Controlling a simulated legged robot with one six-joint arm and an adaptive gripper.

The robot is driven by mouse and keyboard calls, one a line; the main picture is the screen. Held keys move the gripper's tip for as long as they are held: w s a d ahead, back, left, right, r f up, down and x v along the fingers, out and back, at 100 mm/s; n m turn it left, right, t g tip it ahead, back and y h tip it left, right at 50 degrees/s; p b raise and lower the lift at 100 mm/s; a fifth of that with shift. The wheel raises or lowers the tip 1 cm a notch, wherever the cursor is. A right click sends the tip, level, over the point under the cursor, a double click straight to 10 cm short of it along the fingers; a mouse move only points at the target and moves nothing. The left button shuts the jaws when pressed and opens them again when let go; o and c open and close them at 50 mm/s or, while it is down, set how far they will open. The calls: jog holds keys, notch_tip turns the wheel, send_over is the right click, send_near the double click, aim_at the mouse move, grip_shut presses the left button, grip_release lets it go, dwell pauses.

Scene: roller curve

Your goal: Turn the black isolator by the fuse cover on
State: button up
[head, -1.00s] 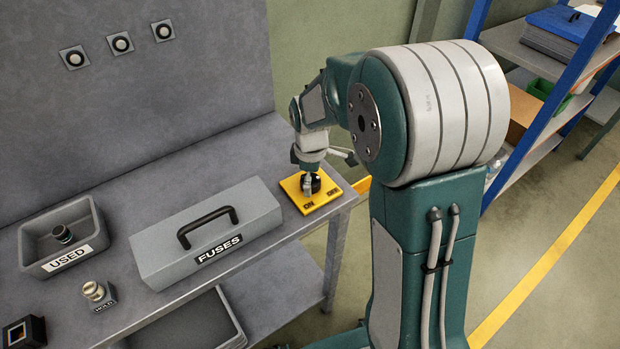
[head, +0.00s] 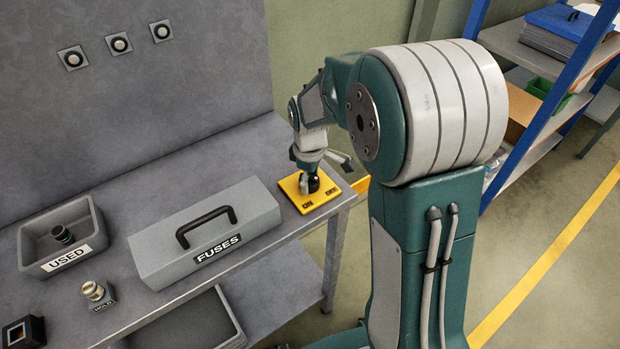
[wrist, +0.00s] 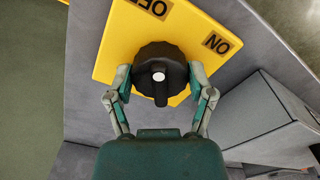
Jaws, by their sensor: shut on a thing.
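The black isolator knob (wrist: 160,72) sits on a yellow plate (head: 322,201) marked ON and OFF, at the right end of the bench. My gripper (wrist: 160,84) is shut on the knob, one finger on each side of it in the wrist view. In the head view my gripper (head: 309,184) comes down over the knob and partly hides it. The knob has a white dot on its face. The grey fuse cover (head: 205,235), labelled FUSES, with a black handle, lies left of the plate.
A grey USED bin (head: 62,236) holds a dark round part at the left. A small brass-topped part on a HOLD block (head: 96,293) and a black square socket (head: 24,333) stand at the front left. The blue shelf rack (head: 545,110) is at the right.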

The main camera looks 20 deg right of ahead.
jog(key=m, duration=0.4)
jog(key=shift+w+m, duration=0.15)
jog(key=shift+m, duration=0.15)
jog(key=m, duration=0.3)
jog(key=shift+m, duration=0.4)
jog(key=m, duration=0.3)
jog(key=shift+r+m, duration=0.1)
jog(key=shift+m, duration=1.9)
jog(key=o, duration=1.1)
jog(key=shift+w, duration=0.1)
jog(key=shift+a, duration=0.1)
